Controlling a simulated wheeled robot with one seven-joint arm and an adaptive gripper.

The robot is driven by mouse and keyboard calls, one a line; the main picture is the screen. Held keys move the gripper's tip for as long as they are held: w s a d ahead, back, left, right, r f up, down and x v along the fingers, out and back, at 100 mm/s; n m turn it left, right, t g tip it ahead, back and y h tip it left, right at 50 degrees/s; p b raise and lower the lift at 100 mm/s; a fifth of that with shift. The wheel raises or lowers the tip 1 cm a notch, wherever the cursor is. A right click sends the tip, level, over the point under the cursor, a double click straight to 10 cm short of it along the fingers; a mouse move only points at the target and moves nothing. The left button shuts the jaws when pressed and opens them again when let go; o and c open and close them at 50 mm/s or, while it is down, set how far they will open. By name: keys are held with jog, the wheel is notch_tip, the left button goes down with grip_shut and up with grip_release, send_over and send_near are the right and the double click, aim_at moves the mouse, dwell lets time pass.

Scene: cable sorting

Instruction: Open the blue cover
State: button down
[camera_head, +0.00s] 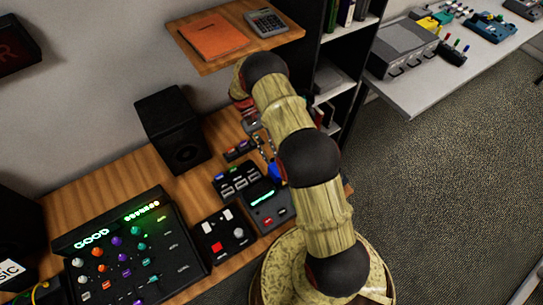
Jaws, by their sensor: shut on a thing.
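The blue cover (276,172) shows as a small blue patch on the desk, just left of my arm. My arm hides part of it. My gripper (270,155) reaches down to it from above, with its thin metal fingers at the cover. The fingers are small in the view, and they look shut on the blue cover. How far the cover is tilted cannot be told. A dark grey device (267,205) with a green lit display and a red button sits just below the cover in the picture.
Small black boxes with switches (237,181) and a black panel with a red button (222,236) stand close by. A large mixer (125,255) fills the left of the desk. A black speaker (173,130) and a wooden shelf (190,60) stand behind.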

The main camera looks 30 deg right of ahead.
jog(key=shift+w+f, duration=0.2)
jog(key=shift+f, duration=0.25)
jog(key=c, duration=1.7)
grip_release()
jog(key=shift+c, duration=0.2)
jog(key=shift+r, duration=0.1)
